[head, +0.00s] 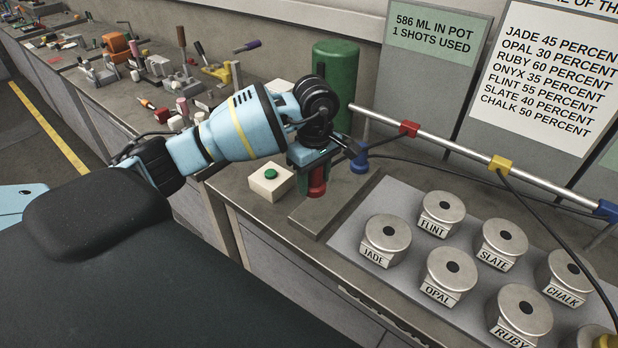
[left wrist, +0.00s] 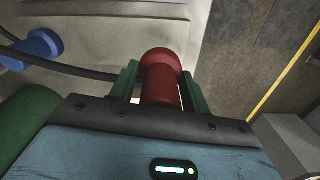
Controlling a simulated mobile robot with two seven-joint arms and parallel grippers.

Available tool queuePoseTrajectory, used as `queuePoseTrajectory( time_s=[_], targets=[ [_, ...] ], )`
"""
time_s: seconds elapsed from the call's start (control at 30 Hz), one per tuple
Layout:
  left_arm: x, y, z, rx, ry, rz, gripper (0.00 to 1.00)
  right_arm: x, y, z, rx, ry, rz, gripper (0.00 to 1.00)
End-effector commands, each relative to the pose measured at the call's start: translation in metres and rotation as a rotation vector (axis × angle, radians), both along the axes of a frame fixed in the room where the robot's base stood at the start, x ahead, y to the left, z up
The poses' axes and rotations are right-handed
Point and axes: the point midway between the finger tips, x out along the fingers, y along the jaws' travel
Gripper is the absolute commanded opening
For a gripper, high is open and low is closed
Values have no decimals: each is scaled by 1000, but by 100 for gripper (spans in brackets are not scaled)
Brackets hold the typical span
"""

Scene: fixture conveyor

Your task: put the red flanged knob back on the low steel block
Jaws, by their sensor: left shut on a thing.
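The red flanged knob (head: 317,181) hangs below my left gripper (head: 313,164) in the head view. In the left wrist view the red knob (left wrist: 162,78) sits between the two green fingers of my left gripper (left wrist: 163,88), which is shut on it. The low steel block (head: 312,218) is a flat dark slab on the bench, just beneath and in front of the knob in the head view. I cannot tell whether the knob touches it. My right gripper is not in view.
A white box with a green button (head: 270,181) stands left of the block. A green cylinder (head: 336,80) stands behind. A blue knob (head: 358,160) is close on the right, with a dark cable beside it. Several labelled steel pots, including JADE (head: 386,240), fill the right.

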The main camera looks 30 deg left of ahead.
Motion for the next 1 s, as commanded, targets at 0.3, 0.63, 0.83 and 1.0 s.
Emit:
queuePoseTrajectory(
  time_s=[0.3,0.63,0.83,1.0],
  targets=[
    [0,0,1,0,-2,-1,13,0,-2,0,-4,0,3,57],
    [0,0,-11,1,4,-1,13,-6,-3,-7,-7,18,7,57],
    [0,0,-30,0,5,-1,13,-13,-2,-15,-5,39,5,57],
    [0,0,-48,0,5,0,13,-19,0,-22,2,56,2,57]
  ],
)
